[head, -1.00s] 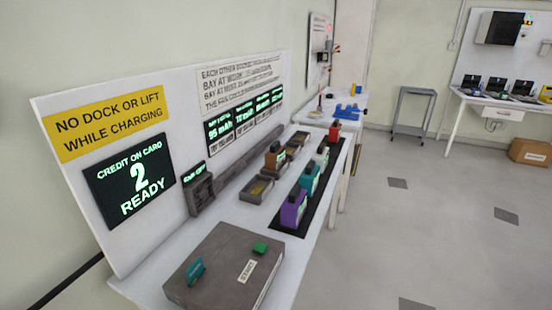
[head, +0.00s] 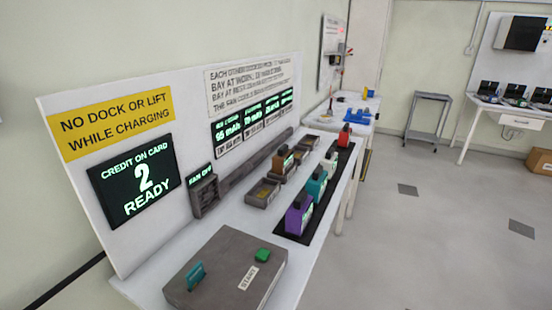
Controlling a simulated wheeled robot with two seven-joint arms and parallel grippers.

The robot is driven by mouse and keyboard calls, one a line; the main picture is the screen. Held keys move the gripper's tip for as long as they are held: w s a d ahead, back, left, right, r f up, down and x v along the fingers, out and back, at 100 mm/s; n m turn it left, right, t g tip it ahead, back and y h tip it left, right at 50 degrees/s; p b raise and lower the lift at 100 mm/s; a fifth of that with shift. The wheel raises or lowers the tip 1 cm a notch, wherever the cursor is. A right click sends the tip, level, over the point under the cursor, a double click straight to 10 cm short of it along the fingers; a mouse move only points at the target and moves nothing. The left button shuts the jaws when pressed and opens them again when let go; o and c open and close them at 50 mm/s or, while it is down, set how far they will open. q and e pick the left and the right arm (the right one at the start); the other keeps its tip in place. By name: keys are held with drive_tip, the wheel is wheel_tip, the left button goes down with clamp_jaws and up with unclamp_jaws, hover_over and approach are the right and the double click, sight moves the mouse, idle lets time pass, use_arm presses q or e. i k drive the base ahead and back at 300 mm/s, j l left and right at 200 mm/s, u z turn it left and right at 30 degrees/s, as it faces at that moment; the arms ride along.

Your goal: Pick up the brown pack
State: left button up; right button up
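The brown pack (head: 283,161) sits upright in one of the grey bays in the row along the back of the white table, in the head view. Its lower part is partly hidden by the bay walls. No gripper shows in the head view, so I cannot see where either one is relative to the pack.
Purple (head: 299,215), teal (head: 316,186), white (head: 330,160) and red (head: 344,136) packs stand on a black mat (head: 291,236) in front of the bays. A grey start box (head: 215,270) is at the near end. A small fan unit (head: 204,190) stands behind.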

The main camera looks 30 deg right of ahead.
sight(282, 161)
drive_tip(key=i+l+u, duration=0.1)
drive_tip(key=l+u, duration=0.15)
drive_tip(key=l, duration=0.3)
drive_tip(key=i+l+u, duration=0.2)
drive_tip(key=l, duration=0.35)
drive_tip(key=k+l+u, duration=0.1)
drive_tip(key=l+u, duration=0.15)
drive_tip(key=l, duration=0.3)
drive_tip(key=l+u, duration=0.25)
drive_tip(key=l, duration=0.3)
drive_tip(key=l+u, duration=0.2)
drive_tip(key=l, duration=0.4)
drive_tip(key=k+l+u, duration=0.25)
drive_tip(key=l, duration=0.25)
drive_tip(key=k+l+u, duration=0.1)
drive_tip(key=l+u, duration=0.15)
drive_tip(key=l, duration=0.3)
